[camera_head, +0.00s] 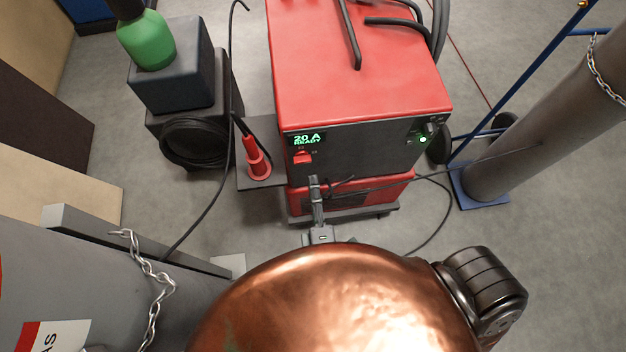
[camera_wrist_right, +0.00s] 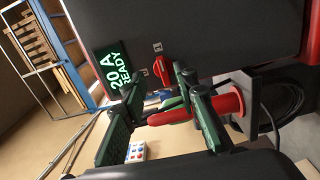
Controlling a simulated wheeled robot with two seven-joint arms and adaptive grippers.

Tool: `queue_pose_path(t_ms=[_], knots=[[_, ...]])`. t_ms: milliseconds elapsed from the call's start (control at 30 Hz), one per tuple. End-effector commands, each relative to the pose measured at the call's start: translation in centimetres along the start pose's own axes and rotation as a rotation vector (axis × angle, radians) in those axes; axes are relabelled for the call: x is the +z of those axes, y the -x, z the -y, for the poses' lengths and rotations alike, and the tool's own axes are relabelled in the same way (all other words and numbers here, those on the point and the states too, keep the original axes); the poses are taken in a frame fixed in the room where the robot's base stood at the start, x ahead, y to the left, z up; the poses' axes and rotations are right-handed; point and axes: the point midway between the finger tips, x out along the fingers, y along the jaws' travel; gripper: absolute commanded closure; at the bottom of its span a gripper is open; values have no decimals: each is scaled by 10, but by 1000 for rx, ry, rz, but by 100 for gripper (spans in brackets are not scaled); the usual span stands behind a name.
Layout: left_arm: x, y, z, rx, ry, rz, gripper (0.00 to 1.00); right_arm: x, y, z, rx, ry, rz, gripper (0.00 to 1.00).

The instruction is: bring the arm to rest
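My right gripper (camera_head: 316,186) is in front of the red welding machine (camera_head: 355,65), just below its front panel's red switch (camera_head: 302,157). In the right wrist view the two fingers of the right gripper (camera_wrist_right: 160,98) stand apart with nothing held between them. The red switch (camera_wrist_right: 161,70) shows beyond the fingertips, and the lit display (camera_wrist_right: 118,68) reads "20 A READY". A red torch holder (camera_head: 257,160) stands left of the gripper, apart from it; it also shows partly behind one finger (camera_wrist_right: 236,103) in the wrist view. My left gripper is not in view.
A dark box (camera_head: 175,75) with a green bottle (camera_head: 147,40) on it and a coiled black cable stand at the left. A grey cylinder (camera_head: 75,285) with a chain is at lower left, a grey post (camera_head: 545,125) at right. Cables cross the floor.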

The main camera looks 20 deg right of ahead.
Motion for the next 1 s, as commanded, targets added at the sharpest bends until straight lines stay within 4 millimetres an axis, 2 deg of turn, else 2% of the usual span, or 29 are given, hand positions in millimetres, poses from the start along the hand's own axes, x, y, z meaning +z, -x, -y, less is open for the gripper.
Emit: queue_pose_path(t_ms=[467,567,667,767,833,1000], knots=[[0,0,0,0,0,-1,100,0,-1,1,-2,0,0,72],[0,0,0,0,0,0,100,2,-4,16,-34,1,0,72],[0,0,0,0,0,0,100,8,-10,58,-124,-4,5,72],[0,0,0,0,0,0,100,22,-16,121,-262,-21,19,72],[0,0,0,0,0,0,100,36,-16,172,-372,-41,38,72],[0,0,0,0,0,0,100,81,2,287,-628,-111,114,72]])
